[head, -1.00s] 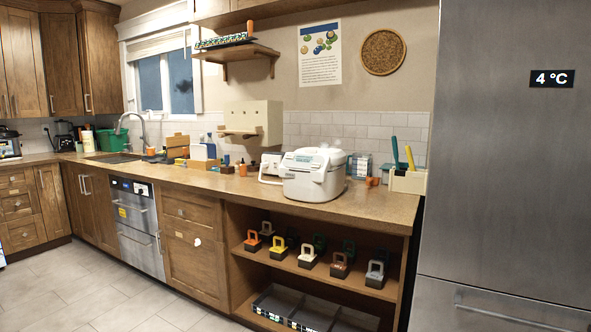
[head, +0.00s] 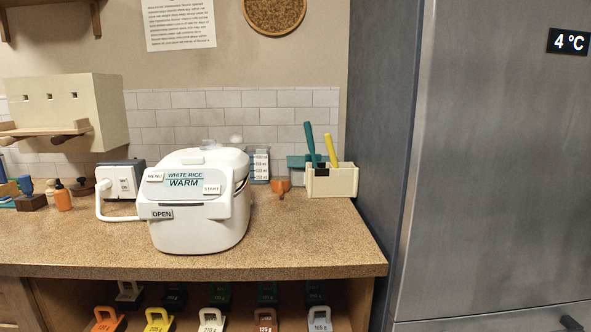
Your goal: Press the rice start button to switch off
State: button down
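A white rice cooker (head: 197,222) stands on the speckled brown counter, its lid shut. Its display (head: 184,180) reads "WHITE RICE WARM". The start button (head: 212,188), a small white plate marked "START", is right of the display. A "MENU" button (head: 155,177) is on the left and an "OPEN" button (head: 162,214) is lower on the front. Pale puffs like steam show above the lid. A dark piece at the bottom right edge may be part of my arm; my gripper cannot be made out.
A white socket box (head: 122,184) with a cord stands left of the cooker. A holder (head: 332,182) with green and yellow handles stands to the right, beside the tall grey fridge (head: 480,180). The counter (head: 300,235) in front is clear. Several weights sit on the shelf below.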

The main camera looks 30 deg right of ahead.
aim_at(208, 190)
jog(key=i+j+z, duration=0.15)
jog(key=j+z, duration=0.45)
jog(key=j, duration=0.2)
jog(key=i+j+z, duration=0.1)
jog(key=j+z, duration=0.15)
jog(key=j, duration=0.2)
